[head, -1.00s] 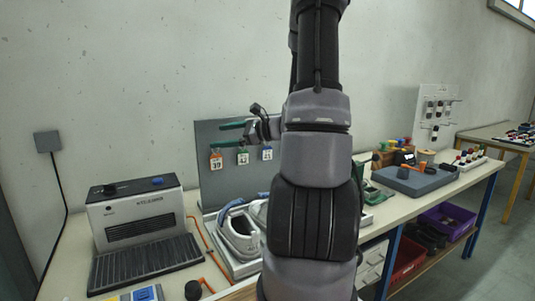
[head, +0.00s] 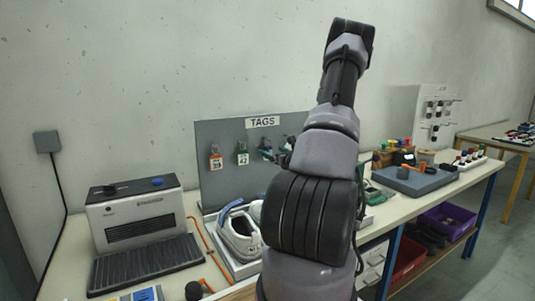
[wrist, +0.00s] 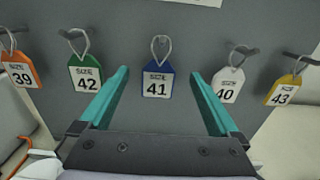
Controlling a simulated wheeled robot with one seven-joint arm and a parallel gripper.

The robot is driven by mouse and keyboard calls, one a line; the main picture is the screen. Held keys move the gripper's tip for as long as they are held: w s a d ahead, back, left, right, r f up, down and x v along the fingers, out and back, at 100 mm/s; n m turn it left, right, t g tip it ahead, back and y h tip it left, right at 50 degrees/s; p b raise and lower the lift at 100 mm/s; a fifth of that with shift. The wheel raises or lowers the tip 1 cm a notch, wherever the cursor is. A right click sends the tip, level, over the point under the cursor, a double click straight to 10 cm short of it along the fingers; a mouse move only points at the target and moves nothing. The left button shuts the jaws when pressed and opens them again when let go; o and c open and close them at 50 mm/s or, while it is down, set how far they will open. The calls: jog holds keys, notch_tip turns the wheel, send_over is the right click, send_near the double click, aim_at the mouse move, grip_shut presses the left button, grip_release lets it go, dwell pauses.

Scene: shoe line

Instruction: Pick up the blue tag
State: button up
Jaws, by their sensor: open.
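The blue tag (wrist: 157,80) hangs by a loop from a peg on the grey board, with "SIZE 41" printed on its white face. In the wrist view my gripper (wrist: 158,82) is open, its two green fingers on either side of the blue tag. The fingers look apart from the tag; how far it is in depth I cannot tell. In the head view my gripper (head: 275,155) is at the board, partly behind my arm, and I cannot make out the blue tag there.
A green tag (wrist: 86,77) marked 42 hangs left of the blue one, and an orange tag (wrist: 19,70) marked 39 is farther left. A white tag (wrist: 229,83) marked 40 and a yellow tag (wrist: 284,90) marked 43 hang to the right. A shoe (head: 240,238) stands below the board (head: 215,190).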

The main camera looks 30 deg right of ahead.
aim_at(268, 148)
jog(key=w, duration=0.5)
jog(key=shift+d, duration=0.1)
jog(key=c, duration=1.4)
jog(key=shift+c, duration=0.2)
jog(key=shift+r, duration=0.1)
